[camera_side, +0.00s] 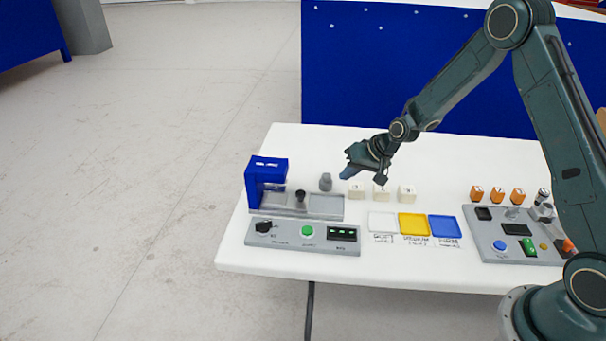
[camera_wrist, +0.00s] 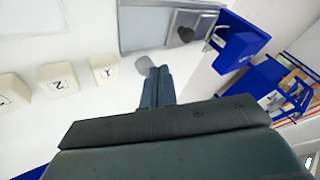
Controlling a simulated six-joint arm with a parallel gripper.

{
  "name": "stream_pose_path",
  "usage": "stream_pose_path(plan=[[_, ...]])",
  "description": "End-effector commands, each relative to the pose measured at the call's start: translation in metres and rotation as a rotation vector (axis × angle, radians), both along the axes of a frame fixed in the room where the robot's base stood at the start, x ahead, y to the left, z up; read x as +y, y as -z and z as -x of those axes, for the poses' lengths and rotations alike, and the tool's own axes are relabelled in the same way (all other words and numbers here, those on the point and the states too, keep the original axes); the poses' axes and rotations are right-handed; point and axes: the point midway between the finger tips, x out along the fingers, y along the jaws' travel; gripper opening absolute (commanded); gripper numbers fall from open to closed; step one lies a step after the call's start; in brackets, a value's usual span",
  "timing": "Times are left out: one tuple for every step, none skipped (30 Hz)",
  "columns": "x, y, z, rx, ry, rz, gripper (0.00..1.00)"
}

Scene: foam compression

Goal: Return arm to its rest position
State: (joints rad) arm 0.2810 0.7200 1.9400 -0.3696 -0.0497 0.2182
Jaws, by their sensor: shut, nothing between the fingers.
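My gripper (camera_side: 346,174) is in the air above the white table (camera_side: 480,160), over the area between the grey cylinder and the white blocks. Its fingers are shut and hold nothing; they also show in the wrist view (camera_wrist: 158,80). The grey cylinder (camera_side: 325,182) stands on the table to the left of the fingers. In the wrist view it shows (camera_wrist: 144,65) just beyond the fingertips. Three white numbered foam blocks, the left one (camera_side: 356,190), the middle one (camera_side: 381,192) and the right one (camera_side: 406,193), stand in a row.
The blue press (camera_side: 265,180) stands at the left, behind a grey control panel (camera_side: 302,236). White (camera_side: 382,222), yellow (camera_side: 413,224) and blue (camera_side: 445,227) trays lie in front of the blocks. Orange blocks (camera_side: 497,194) and a second panel (camera_side: 515,238) are at the right. A blue partition (camera_side: 400,60) rises behind.

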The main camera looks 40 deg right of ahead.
Motion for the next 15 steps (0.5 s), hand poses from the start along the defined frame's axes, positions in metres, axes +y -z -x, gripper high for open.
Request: stream_pose_path(plan=[[0.0,-0.001,0.001,0.0,0.0,0.0,0.0],[-0.001,-0.002,0.001,-0.001,0.0,0.0,0.0],[-0.001,-0.002,0.001,-0.001,0.0,0.0,0.0],[-0.001,-0.002,0.001,-0.001,0.0,0.0,0.0],[-0.001,-0.002,0.001,-0.001,0.0,0.0,0.0],[-0.001,-0.002,0.001,-0.001,0.0,0.001,0.0],[0.0,-0.003,0.001,-0.001,0.0,0.001,0.0],[0.0,-0.004,0.001,-0.002,-0.002,0.002,0.0],[0.0,-0.005,0.002,-0.001,-0.003,0.004,0.0],[0.0,-0.007,0.002,-0.002,-0.006,0.006,0.0],[0.001,-0.009,0.003,-0.002,-0.008,0.008,0.0],[0.002,-0.013,0.004,-0.002,-0.012,0.013,0.0],[0.003,-0.016,0.005,-0.002,-0.016,0.018,0.0],[0.004,-0.02,0.006,-0.002,-0.021,0.021,0.0],[0.005,-0.026,0.008,-0.001,-0.028,0.028,0.0]])
